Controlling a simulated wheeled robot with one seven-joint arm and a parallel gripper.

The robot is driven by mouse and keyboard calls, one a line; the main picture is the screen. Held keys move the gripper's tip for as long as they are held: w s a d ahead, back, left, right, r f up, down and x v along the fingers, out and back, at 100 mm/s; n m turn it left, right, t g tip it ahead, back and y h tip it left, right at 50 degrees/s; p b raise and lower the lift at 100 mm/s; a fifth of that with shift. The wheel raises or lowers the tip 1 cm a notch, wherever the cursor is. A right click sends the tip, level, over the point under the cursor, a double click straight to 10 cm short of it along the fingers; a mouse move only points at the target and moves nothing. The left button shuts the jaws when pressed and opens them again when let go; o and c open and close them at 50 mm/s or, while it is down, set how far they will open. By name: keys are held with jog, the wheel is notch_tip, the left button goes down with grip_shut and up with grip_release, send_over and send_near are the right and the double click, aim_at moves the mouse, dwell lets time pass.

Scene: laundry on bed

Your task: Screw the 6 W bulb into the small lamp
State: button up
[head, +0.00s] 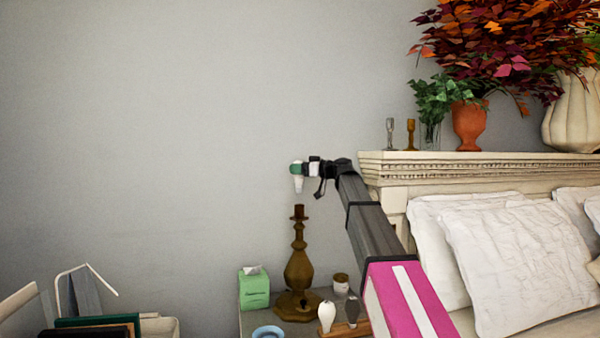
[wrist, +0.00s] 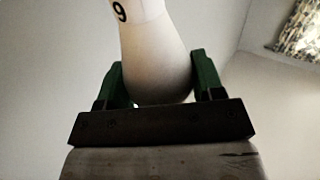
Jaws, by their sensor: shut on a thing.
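My gripper (head: 297,168) is shut on a white bulb (head: 298,185), gripping its rounded glass. The bulb hangs with its narrow end down, a little above the brown lamp (head: 299,264), apart from its top socket (head: 299,212). In the wrist view the bulb (wrist: 152,55) sits between the green fingers (wrist: 155,84). It carries a dark digit that looks like a 9 there, or a 6 turned over; the narrow end is cut off by the frame. The lamp stands upright on the bedside table without a shade.
A white bulb (head: 326,316) and a grey bulb (head: 352,310) stand in a wooden holder (head: 340,331) right of the lamp. A green tissue box (head: 254,288), small jar (head: 341,284) and blue ring-shaped dish (head: 268,332) are nearby. The headboard shelf (head: 480,161) is at right.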

aim_at(299, 187)
jog(key=shift+f, duration=2.9)
jog(key=shift+f, duration=0.35)
jog(key=o, duration=1)
jog(key=v, duration=1.1)
